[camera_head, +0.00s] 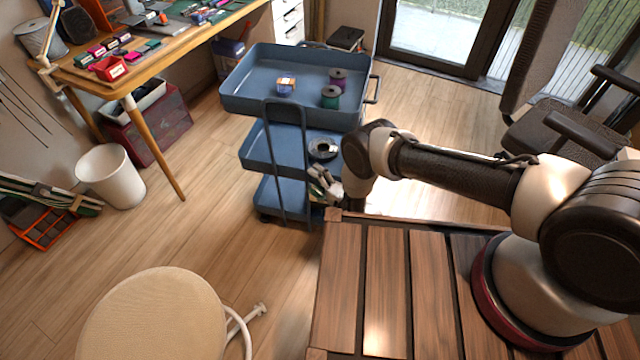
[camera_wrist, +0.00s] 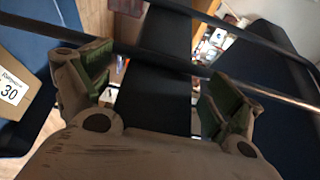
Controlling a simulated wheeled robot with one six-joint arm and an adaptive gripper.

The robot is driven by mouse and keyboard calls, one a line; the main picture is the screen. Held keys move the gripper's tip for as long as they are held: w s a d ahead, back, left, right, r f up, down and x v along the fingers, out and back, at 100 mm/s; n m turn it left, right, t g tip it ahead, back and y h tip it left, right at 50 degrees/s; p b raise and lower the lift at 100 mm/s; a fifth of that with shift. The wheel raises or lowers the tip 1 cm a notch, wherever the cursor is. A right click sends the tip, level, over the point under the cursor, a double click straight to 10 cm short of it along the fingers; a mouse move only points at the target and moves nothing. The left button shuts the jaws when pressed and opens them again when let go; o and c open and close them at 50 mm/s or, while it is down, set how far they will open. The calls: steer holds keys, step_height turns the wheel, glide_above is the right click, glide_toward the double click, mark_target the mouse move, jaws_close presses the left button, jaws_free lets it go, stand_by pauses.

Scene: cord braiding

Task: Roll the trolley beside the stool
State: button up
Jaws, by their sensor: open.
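The blue three-tier trolley (camera_head: 240,101) stands upright on the floor in the middle of the head view. A dark upright handle frame (camera_head: 286,103) rises at its near side. My gripper (camera_head: 325,186) is low beside the trolley's near right side, at the height of its lower tiers. In the wrist view my gripper (camera_wrist: 160,82) is open, with its green-padded fingers apart. Dark bars (camera_wrist: 150,55) cross near the fingertips; I cannot tell whether they touch. The stool (camera_head: 153,318), with a round cream seat, is at the lower left, apart from the trolley.
Spools (camera_head: 331,97) and a small box (camera_head: 286,86) sit on the top tray. A white bin (camera_head: 109,176) and a workbench (camera_head: 160,48) are at the left. A slatted wooden surface (camera_head: 385,290) lies in front. Bare floor (camera_head: 215,225) separates stool and trolley.

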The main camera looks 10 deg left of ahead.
jaws_close()
stand_by(0.5)
steer(key=shift+s, duration=0.1)
